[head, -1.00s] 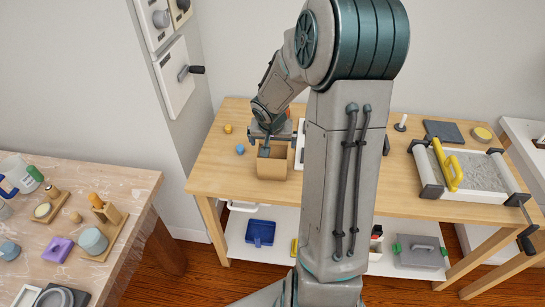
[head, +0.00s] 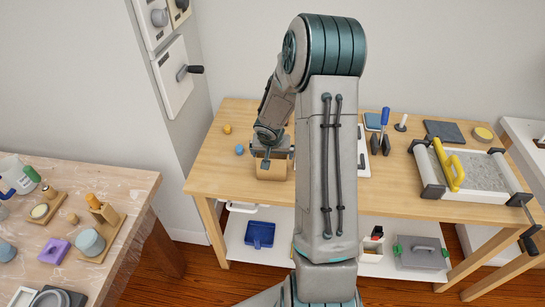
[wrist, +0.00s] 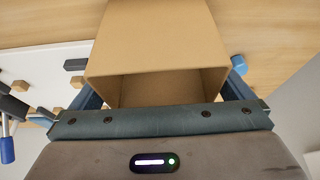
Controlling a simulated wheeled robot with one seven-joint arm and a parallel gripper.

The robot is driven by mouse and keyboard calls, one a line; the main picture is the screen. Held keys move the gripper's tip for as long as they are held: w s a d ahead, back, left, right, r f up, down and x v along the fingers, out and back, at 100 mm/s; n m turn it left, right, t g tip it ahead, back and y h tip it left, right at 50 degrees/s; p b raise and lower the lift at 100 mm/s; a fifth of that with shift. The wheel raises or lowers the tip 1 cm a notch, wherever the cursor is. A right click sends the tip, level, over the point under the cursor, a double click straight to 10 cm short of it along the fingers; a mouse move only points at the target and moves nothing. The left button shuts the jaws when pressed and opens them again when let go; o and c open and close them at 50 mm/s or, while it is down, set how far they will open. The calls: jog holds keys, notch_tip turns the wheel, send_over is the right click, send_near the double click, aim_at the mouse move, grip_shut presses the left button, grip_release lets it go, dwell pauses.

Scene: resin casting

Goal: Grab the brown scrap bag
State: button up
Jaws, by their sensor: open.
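The brown scrap bag (head: 271,173) stands upright on the wooden table, a boxy tan bag with an open top. My gripper (head: 272,153) is at its top, partly covering the opening in the head view. In the wrist view, the bag (wrist: 155,35) fills the upper middle, its open mouth facing the palm. My gripper (wrist: 162,92) is open, with one blue-grey finger showing at each side of the bag. The fingertips are hidden beside the bag, and I cannot tell whether they touch it.
A blue cup-like piece (head: 239,149) and a yellow one (head: 227,129) lie left of the bag. A white board (head: 363,150) and a blue-handled tool (head: 384,125) are to the right. A tray with a yellow handle (head: 480,172) is farther right. The table's front left is clear.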

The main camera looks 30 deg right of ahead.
jog(key=c, duration=0.7)
jog(key=shift+r, duration=0.1)
